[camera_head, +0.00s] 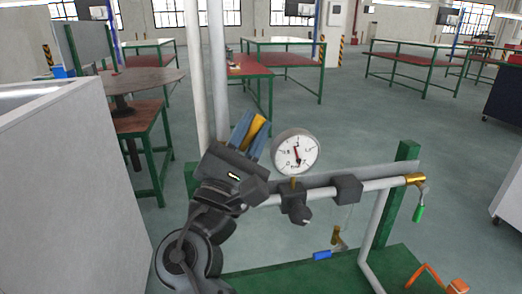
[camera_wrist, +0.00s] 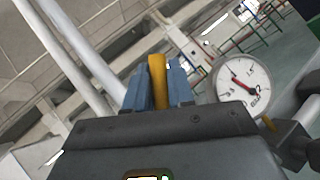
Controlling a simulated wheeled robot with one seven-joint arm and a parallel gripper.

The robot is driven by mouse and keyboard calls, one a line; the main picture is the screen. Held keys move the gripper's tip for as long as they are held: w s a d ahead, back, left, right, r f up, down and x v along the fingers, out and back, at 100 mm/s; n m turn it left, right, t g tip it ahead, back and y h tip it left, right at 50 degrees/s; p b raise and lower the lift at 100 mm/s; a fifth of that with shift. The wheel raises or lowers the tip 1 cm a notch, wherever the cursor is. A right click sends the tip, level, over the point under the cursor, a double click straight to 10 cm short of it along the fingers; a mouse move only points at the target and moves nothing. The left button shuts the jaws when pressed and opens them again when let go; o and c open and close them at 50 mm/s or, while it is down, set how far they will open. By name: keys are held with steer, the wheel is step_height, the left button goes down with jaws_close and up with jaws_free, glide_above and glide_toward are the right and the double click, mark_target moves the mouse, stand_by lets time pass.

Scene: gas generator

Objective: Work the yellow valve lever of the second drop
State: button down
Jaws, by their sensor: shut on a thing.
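My gripper (camera_head: 259,121) is shut on a yellow lever (camera_head: 257,132), which lies between its two blue fingers. In the wrist view the yellow lever (camera_wrist: 157,82) stands upright between the blue fingers of my gripper (camera_wrist: 156,70). The lever's base and its joint to the pipe are hidden behind my gripper and wrist. A round white pressure gauge (camera_head: 296,153) with a red needle stands just right of my gripper. The grey pipe (camera_head: 385,184) runs right from behind my wrist.
A brass fitting (camera_head: 415,179) with a green handle (camera_head: 419,214) ends the pipe at the right. A blue-handled valve (camera_head: 322,255) and an orange part (camera_head: 428,274) sit lower. A white cabinet (camera_head: 70,190) stands left. Workbenches (camera_head: 285,60) stand behind on open floor.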

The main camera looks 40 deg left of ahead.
steer(key=n+y+b, duration=0.1)
steer(key=n+y, duration=0.1)
steer(key=s+a+n+y+b, duration=0.1)
steer(key=n+y, duration=0.1)
steer(key=n, duration=0.1)
steer(key=s+n+y+b, duration=0.1)
steer(key=n+y, duration=0.1)
steer(key=shift+a+r+n+y+b, duration=0.3)
steer(key=shift+a+b, duration=0.05)
steer(key=shift+a, duration=0.05)
steer(key=shift+s+a+r+n+g+y+b, duration=0.1)
steer(key=shift+s+a+n+g+y+b, duration=0.25)
steer(key=shift+n+y, duration=0.55)
steer(key=shift+s+a+r+n+g+y+b, duration=0.1)
steer(key=shift+n+g+y+b, duration=0.3)
steer(key=shift+n+y, duration=0.45)
steer(key=shift+s+a+r+n+g+y+b, duration=0.15)
steer(key=shift+s+n+g+y+b, duration=0.1)
steer(key=shift+n+g+y, duration=0.45)
steer(key=shift+f+n+y, duration=0.1)
steer(key=shift+n+y, duration=0.15)
steer(key=shift+n, duration=0.2)
steer(key=c, duration=1.1)
jaws_free()
steer(key=shift+b+v, duration=1.05)
steer(key=shift+v, duration=2.8)
